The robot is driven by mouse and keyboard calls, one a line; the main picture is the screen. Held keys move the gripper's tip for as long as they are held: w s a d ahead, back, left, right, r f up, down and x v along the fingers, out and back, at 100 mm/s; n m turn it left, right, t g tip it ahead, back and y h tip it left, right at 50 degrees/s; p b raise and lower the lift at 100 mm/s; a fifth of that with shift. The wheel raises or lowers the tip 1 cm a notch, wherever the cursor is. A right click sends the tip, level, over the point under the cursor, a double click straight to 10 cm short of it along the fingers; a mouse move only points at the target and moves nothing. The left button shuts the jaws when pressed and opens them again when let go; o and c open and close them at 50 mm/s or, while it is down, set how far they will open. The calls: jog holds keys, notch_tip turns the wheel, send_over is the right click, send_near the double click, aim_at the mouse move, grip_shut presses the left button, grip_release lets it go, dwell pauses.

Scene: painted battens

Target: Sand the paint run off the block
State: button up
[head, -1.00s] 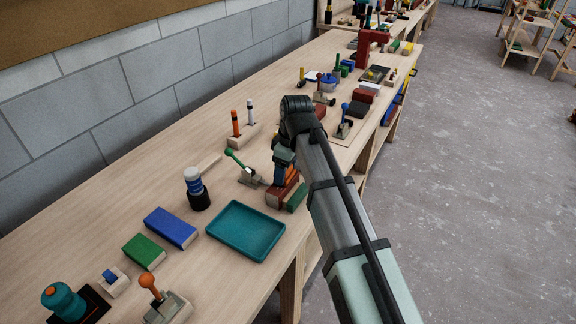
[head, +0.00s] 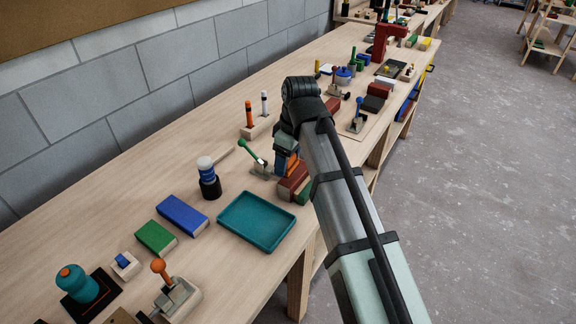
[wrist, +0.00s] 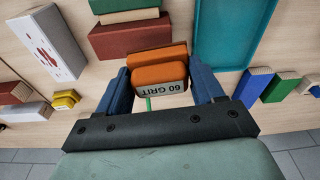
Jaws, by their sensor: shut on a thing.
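My gripper (wrist: 165,88) is shut on an orange sanding block (wrist: 160,74) marked "60 GRIT", held between its blue fingers in the wrist view. In the head view the orange block (head: 293,165) shows small under my wrist, just above or beside a dark red block (head: 292,184); I cannot tell whether they touch. A whitish block (wrist: 47,42) with red drips and specks on its face lies at the upper left of the wrist view, apart from the gripper. I cannot make it out in the head view, where my arm covers part of the bench.
A teal tray (head: 257,239), a blue block (head: 183,215) and a green block (head: 156,238) lie left of my arm. The bench's back left is clear.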

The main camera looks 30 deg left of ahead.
jog(key=shift+r, duration=1.8)
jog(key=w+d+f+m, duration=0.25)
jog(key=w+d, duration=0.55)
jog(key=d, duration=0.4)
jog(key=w+d+f+m, duration=0.2)
jog(key=w+d+f, duration=0.1)
jog(key=w+d, duration=0.65)
jog(key=d+f+m, duration=0.3)
jog(key=d+m, duration=0.1)
jog(key=d, duration=0.6)
jog(key=d+f+m+t+h, duration=0.1)
jog(key=d+f+m, duration=0.2)
jog(key=d, duration=0.7)
jog(key=d+f+m+t, duration=0.1)
jog(key=d+f+m, duration=0.2)
jog(key=d+m, duration=0.4)
jog(key=d, duration=0.3)
jog(key=shift+d+f+h, duration=0.4)
